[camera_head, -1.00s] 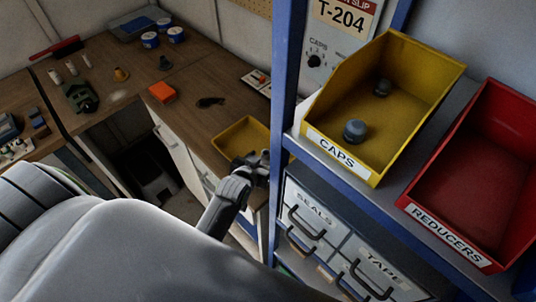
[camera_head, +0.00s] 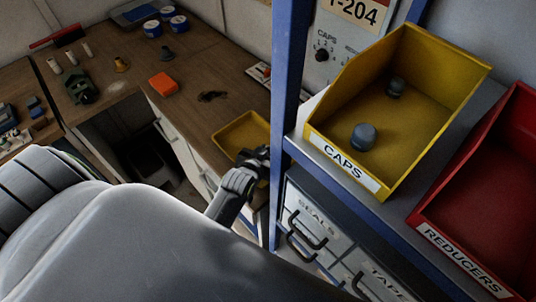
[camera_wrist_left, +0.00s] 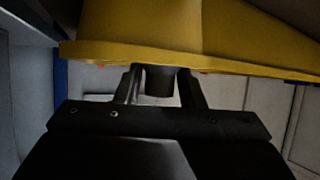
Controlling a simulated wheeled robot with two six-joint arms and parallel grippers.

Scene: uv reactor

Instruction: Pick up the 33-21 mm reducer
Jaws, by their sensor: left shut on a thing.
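My left gripper (camera_head: 258,155) is at the front right edge of a small yellow tray (camera_head: 222,143) on the workbench. In the left wrist view its two fingers (camera_wrist_left: 161,87) are closed on a dark cylindrical piece (camera_wrist_left: 158,82). The tray's yellow wall (camera_wrist_left: 150,50) is just beyond and above the fingers and hides part of the view. The piece looks like a pipe fitting, but I cannot read its size or confirm it is the 33-21 mm reducer. My right gripper is in neither view.
A blue-posted shelf (camera_head: 285,90) stands right of the gripper. It holds a yellow CAPS bin (camera_head: 345,167) with two grey caps (camera_head: 364,136) and a red REDUCERS bin (camera_head: 455,262), its visible floor bare.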

